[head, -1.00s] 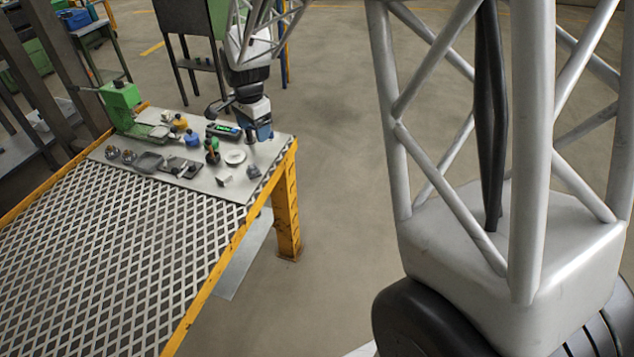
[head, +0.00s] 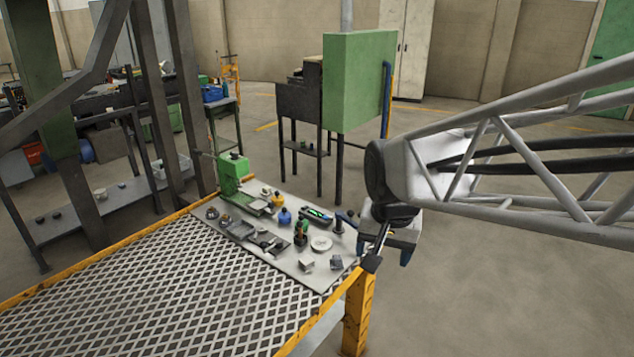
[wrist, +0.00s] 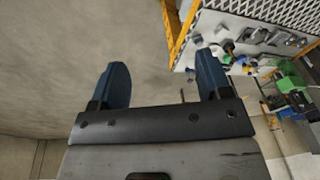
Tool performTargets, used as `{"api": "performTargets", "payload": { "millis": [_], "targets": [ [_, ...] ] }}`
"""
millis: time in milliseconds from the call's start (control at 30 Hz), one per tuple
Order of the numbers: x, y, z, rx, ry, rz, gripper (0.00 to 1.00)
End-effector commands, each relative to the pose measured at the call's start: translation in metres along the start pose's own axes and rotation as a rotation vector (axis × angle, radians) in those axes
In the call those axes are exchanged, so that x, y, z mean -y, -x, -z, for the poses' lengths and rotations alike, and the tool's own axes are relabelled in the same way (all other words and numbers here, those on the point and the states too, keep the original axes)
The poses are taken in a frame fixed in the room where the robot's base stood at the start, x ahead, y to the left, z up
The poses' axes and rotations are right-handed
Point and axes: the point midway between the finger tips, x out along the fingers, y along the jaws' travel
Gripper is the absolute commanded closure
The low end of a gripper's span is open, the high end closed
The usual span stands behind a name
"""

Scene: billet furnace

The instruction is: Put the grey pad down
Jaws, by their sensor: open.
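My gripper (head: 389,260) hangs just off the right edge of the tabletop in the head view. In the wrist view its two blue fingers (wrist: 162,66) are wide apart, with only bare floor between them. No grey pad is held. A small dark grey piece (head: 337,262) and a light grey block (head: 307,265) lie near the right end of the tabletop (head: 286,266). I cannot tell for sure which grey piece is the pad. The gripper touches neither of them.
A white round dish (head: 321,244), a dark device with a green display (head: 315,213), a blue bottle (head: 285,216) and grey trays (head: 241,230) crowd the tabletop. A green press (head: 232,170) stands at the far left corner. Metal lattice (head: 180,285) fills the front.

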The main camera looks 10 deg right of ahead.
Motion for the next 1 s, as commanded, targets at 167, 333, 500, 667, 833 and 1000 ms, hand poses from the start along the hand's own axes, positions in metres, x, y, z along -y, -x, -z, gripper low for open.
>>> {"api": "performTargets", "payload": {
  "millis": [167,333,500,667,833,1000],
  "targets": [
    [-0.019,0.013,-0.042,-0.023,0.143,0.006,0.29],
    [-0.034,0.019,-0.077,-0.041,0.267,0.008,0.29],
    [-0.043,0.021,-0.099,-0.054,0.350,0.008,0.29],
    [-0.047,0.021,-0.107,-0.056,0.382,0.007,0.29],
    [-0.047,0.021,-0.107,-0.056,0.385,0.007,0.29],
    [-0.047,0.021,-0.107,-0.056,0.384,0.007,0.29]
  ]
}}
